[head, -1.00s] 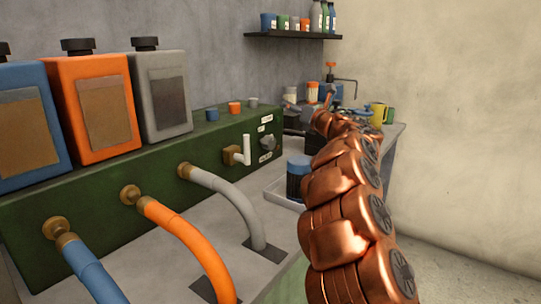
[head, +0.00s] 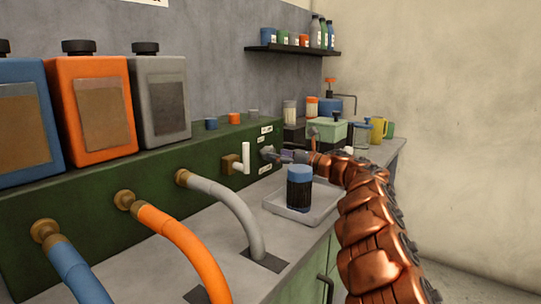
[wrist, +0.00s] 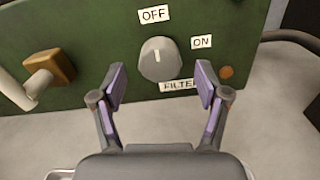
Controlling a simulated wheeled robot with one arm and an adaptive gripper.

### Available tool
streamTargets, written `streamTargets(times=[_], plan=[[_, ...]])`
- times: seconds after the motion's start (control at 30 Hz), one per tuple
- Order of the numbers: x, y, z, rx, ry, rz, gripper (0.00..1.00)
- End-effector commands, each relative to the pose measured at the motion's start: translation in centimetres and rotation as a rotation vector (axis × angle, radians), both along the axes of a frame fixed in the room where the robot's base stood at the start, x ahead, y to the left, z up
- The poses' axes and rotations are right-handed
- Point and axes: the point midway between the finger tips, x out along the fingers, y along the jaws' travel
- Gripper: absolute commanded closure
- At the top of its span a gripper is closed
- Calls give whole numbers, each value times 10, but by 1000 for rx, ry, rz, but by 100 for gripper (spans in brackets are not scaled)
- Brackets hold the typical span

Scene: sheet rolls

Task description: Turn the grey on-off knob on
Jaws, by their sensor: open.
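The grey on-off knob (wrist: 160,60) is on the front of the green panel (wrist: 100,25). Its pale mark points up, towards the OFF label (wrist: 153,14). The ON label (wrist: 201,41) is to its upper right and a FILTER label (wrist: 180,86) is below it. My gripper (wrist: 161,82) is open, its two purple-padded fingers on either side of the knob's lower part in the wrist view, with gaps on both sides. In the head view, my gripper (head: 287,156) is close in front of the knob (head: 267,152), which it partly hides.
A brass valve with a white handle (head: 245,158) is left of the knob; it also shows in the wrist view (wrist: 45,75). A blue-capped dark jar (head: 299,188) stands in a white tray (head: 320,212) below my arm. Hoses run down at the left.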

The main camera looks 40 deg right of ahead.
Motion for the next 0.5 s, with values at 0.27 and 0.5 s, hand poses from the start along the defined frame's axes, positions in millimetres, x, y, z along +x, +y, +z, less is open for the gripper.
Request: streamTargets(times=[0.27, 0.5], plan=[[24, 9, 0, 4, -1, 3, 25], [33, 12, 1, 1, -3, -1, 25]])
